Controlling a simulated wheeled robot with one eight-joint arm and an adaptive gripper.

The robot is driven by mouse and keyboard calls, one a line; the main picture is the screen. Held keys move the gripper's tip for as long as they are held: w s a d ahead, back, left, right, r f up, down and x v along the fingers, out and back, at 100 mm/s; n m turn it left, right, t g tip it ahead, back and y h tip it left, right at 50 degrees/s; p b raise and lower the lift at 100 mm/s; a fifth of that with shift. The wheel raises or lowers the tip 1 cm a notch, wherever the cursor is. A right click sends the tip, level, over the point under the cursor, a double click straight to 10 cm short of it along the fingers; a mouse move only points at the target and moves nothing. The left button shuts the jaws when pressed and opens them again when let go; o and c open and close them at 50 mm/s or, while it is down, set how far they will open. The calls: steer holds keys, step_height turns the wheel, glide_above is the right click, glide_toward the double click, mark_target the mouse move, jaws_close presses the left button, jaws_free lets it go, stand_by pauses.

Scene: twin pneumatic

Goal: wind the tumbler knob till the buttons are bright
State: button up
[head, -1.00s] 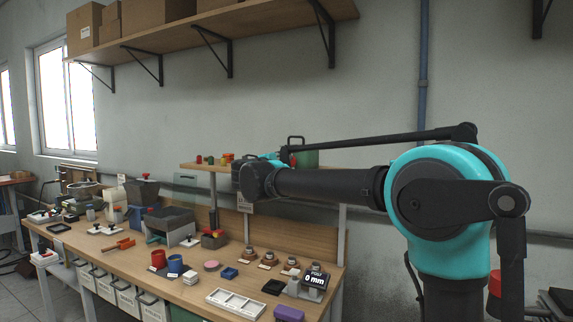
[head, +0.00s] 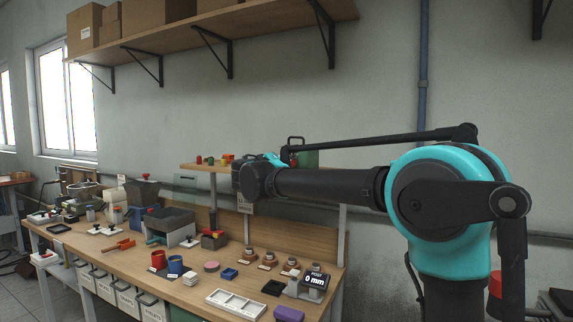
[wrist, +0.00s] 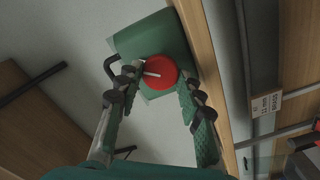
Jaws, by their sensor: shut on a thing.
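A round red knob (wrist: 160,73) with a white line across it sits on the face of a green box (wrist: 153,38) in the wrist view. In the head view the green box (head: 306,158) stands on the raised shelf, partly behind my arm. I cannot make out the buttons in either view.
The raised wooden shelf (head: 190,168) holds several small coloured things (head: 226,159). Below, the workbench (head: 195,290) is crowded with cups, trays and blocks. A white tray (head: 237,303) lies near its front edge. A long wall shelf (head: 215,27) with boxes hangs above.

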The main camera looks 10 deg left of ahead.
steer(key=shift+m, duration=0.7)
steer(key=o, duration=1.2)
steer(key=shift+c, duration=0.2)
steer(key=v, duration=1.2)
